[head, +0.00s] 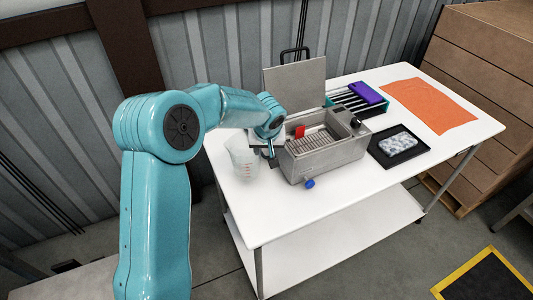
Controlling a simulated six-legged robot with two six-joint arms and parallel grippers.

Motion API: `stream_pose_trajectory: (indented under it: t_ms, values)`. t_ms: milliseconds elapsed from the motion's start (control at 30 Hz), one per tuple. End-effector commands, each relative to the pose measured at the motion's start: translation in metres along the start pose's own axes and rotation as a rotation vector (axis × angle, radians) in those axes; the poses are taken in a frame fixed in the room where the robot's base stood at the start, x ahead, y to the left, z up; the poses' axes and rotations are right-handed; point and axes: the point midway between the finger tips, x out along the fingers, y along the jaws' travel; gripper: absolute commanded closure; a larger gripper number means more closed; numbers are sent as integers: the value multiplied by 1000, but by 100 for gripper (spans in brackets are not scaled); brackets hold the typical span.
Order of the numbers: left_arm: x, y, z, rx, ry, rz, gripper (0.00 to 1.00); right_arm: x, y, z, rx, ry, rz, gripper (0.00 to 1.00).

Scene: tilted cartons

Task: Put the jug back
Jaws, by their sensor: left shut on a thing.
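The jug (241,157) is clear, with small red markings. It is upright at the left end of the white table (300,213), left of a grey metal machine. I cannot tell whether its base touches the table. My left gripper (266,148) is at the jug's right side, between it and the machine, and is shut on the jug. The jug's handle is hidden by the gripper. My right gripper is out of view.
The metal machine (328,158) has a raised lid (294,88) and a red piece (299,131). A blue knob-like thing (309,183) is at its front. A black tray (415,157), a rack with a purple block (367,93) and an orange cloth (429,105) lie right. The front left tabletop is clear.

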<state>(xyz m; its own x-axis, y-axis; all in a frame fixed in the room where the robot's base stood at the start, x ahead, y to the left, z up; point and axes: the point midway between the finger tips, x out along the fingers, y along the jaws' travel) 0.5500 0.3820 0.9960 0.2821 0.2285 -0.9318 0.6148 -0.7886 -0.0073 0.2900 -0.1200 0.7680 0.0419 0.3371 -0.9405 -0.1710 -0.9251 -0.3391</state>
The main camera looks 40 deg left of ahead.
Motion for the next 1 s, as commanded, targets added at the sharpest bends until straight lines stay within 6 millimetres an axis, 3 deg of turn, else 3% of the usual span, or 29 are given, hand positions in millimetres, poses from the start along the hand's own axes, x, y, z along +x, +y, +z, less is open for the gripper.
stream_pose_trajectory:
  t_ms: [167, 567, 600, 1000]
  values:
    - [22, 0, 9, 1, -1, -1, 100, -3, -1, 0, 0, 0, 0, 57]
    - [28, 0, 10, 0, 1, 0, 100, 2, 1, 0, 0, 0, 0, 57]
    - [26, 0, 10, 0, 0, 0, 40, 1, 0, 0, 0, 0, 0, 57]
    - [19, 1, 9, 0, 2, 0, 40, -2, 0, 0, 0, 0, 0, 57]
